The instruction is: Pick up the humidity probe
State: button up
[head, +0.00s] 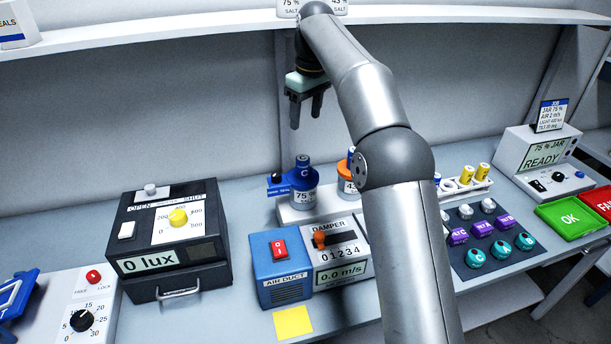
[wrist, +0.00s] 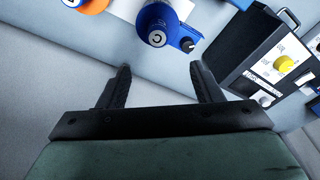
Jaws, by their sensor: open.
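A dark blue cylinder marked C (head: 303,166), which looks like a humidity probe, stands upright in the blue-collared 75 % jar (head: 304,196) on a white stand. Its round top also shows in the wrist view (wrist: 157,38), just beyond the fingertips and between their lines. My gripper (head: 306,112) is open and empty, pointing down, above the jar in the head view. Its two dark fingers also show in the wrist view (wrist: 160,70), apart from the cylinder. A second blue cylinder is in the orange-collared jar (head: 347,171), partly hidden by my arm.
A small blue part with a dark knob (head: 279,184) adjoins the jar. The black lux box (head: 165,290) stands left. The blue air duct (head: 283,275) and damper unit are in front. Purple, teal and white knobs sit on a dark mat (head: 508,262) at right. A shelf runs above.

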aim_at(303, 158)
jog(key=f, duration=0.7)
jog(key=a+f, duration=0.1)
jog(key=f, duration=0.2)
jog(key=shift+w+f, duration=0.35)
jog(key=shift+w, duration=0.05)
jog(key=shift+w+f+p, duration=0.15)
jog(key=shift+f+p, duration=0.2)
jog(key=shift+f, duration=1.05)
jog(key=shift+w+f+p, duration=0.15)
jog(key=shift+f+p, duration=0.2)
jog(key=shift+f, duration=1)
jog(key=c, duration=1.1)
jog(key=shift+r, duration=0.15)
notch_tip(303, 158, up, 10)
jog(key=shift+f+b, duration=0.1)
jog(key=shift+b, duration=0.4)
